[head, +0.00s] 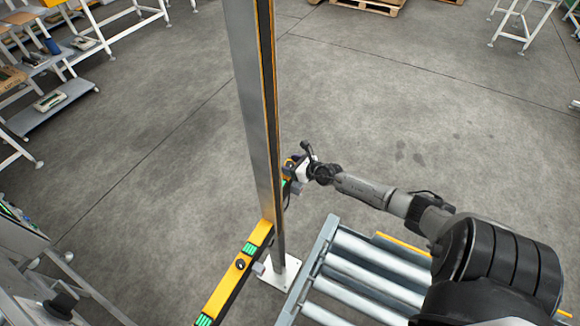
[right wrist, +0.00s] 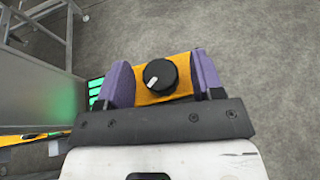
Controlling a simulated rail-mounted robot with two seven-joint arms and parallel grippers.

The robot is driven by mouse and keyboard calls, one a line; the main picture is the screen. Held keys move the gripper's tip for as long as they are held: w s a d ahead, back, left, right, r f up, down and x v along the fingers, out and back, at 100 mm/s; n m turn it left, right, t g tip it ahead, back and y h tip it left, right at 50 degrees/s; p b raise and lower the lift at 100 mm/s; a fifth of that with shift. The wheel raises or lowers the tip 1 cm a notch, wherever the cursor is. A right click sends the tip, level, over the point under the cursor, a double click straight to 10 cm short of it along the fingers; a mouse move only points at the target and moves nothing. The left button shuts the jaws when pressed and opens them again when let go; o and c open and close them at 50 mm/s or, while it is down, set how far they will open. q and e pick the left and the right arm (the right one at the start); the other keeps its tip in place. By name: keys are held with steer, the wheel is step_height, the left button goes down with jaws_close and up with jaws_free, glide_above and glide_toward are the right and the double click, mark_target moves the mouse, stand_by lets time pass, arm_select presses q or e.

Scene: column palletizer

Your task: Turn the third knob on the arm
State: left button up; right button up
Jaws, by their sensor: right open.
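The yellow arm (head: 236,277) of the column palletizer runs past the foot of the tall column, with green panels and a black knob (head: 240,264) on its near part. My right gripper (head: 293,169) is at the arm's far part, just right of the column. In the right wrist view, a round black knob (right wrist: 161,76) with a white pointer mark sits on a yellow face. The two purple fingers of my right gripper (right wrist: 164,77) stand open on either side of it, with small gaps. The pointer tilts toward the lower left. My left gripper is not seen.
The grey column (head: 253,110) stands close to the left of my right gripper. A roller conveyor (head: 365,268) lies below my right arm. A control cabinet (head: 20,235) is at the left edge. The floor behind is open.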

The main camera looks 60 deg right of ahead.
steer(key=shift+w+f, duration=0.1)
steer(key=shift+w, duration=0.25)
steer(key=shift+c, duration=0.2)
steer(key=c, duration=0.9)
steer(key=m+h+p, duration=0.1)
steer(key=p, duration=0.2)
steer(key=m+h+p, duration=0.1)
steer(key=p, duration=0.3)
steer(key=m+g+h+p, duration=0.1)
steer(key=h+p, duration=0.1)
steer(key=p, duration=0.1)
steer(key=shift+r+m+p, duration=0.3)
steer(key=shift+p, duration=0.05)
steer(key=shift+f+m+g+h+p, duration=0.15)
steer(key=shift+m+g+h+p, duration=0.25)
steer(key=shift+m+h+p, duration=0.45)
steer(key=shift+f+m+g+h+p, duration=0.15)
steer(key=shift+m+g+h+p, duration=0.3)
steer(key=shift+p, duration=0.1)
